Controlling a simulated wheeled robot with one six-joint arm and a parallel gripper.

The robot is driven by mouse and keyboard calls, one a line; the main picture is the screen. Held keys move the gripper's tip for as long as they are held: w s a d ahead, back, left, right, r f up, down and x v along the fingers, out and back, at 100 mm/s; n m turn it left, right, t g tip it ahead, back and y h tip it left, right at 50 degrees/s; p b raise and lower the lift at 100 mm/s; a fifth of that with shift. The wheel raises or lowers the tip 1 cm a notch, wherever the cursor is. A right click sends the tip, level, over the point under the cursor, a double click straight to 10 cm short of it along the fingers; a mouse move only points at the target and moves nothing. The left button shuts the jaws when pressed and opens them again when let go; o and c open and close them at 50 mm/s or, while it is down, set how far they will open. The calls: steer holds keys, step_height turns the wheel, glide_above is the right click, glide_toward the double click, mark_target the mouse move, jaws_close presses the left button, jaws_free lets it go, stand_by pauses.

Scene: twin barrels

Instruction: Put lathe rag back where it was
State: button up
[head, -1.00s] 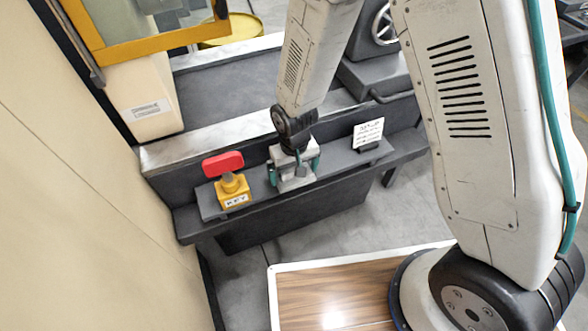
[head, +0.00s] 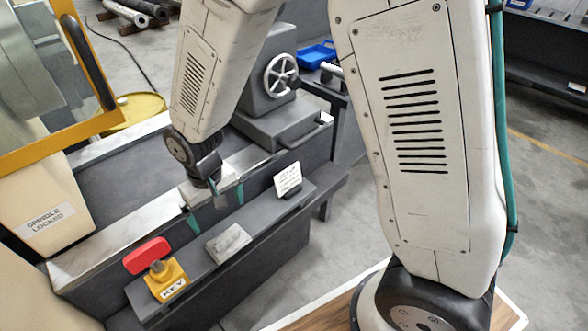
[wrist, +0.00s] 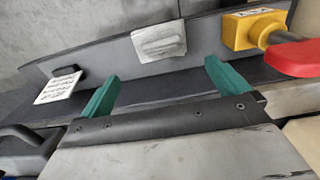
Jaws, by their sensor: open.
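The lathe rag, a small folded light-grey cloth (head: 228,242), lies flat on the dark narrow shelf (head: 262,218) along the front of the lathe, between the yellow key block and a small white card. It also shows in the wrist view (wrist: 158,40), just beyond my fingertips. My gripper (head: 216,207) is open and empty, its two teal fingers spread apart. It is raised behind the rag, toward the lathe bed, and does not touch it. The wrist view shows clear space between the fingers (wrist: 162,75) and the rag.
The yellow block marked KEY (head: 167,280) with a red handle (head: 147,256) stands left of the rag. The white card (head: 288,180) stands in a holder to the right. A beige housing labelled "SPINDLE LOCKED" (head: 48,205) and yellow-framed guard (head: 95,125) are at left.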

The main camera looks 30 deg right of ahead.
steer(key=s+d+r+m, duration=0.1)
steer(key=s+d+r, duration=0.1)
steer(key=d+r, duration=0.5)
steer(key=s+d+r+m, duration=0.1)
steer(key=s+d+r, duration=0.2)
steer(key=d+r, duration=0.35)
steer(key=s+d+r, duration=0.3)
steer(key=s+r, duration=0.2)
steer(key=s, duration=0.2)
steer(key=s+d+r+m+t, duration=0.1)
steer(key=s+d+r, duration=0.3)
steer(key=s, duration=0.3)
steer(key=shift+s+r, duration=0.25)
steer(key=shift+r, duration=0.35)
steer(key=shift+d, duration=0.1)
